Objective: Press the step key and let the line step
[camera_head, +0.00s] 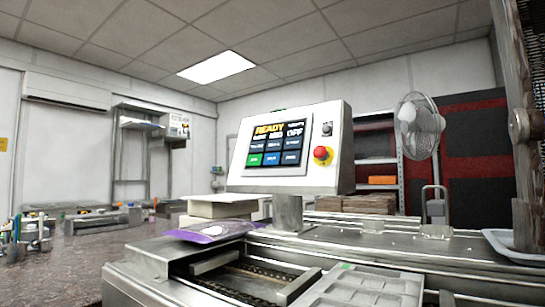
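A control panel (341,150) stands on a short metal post at the middle of the view, its face tilted toward the left. Its screen (278,145) reads READY at the top, with a smaller line below that ends in OFF. Under that are two rows of touch keys, and the lower left key (254,160) is green. The key labels are too small to read, so I cannot tell which is the step key. The line (250,284) below has a chain track, and a grey mould (362,290) with square cavities lies at its near right. My gripper is not visible.
A red stop button (322,154) and a dark switch (327,129) sit right of the screen. A purple bag (213,231) and white boxes (222,207) lie left of the post. A fan (418,127) and a white tray (508,246) stand right. Space before the screen looks clear.

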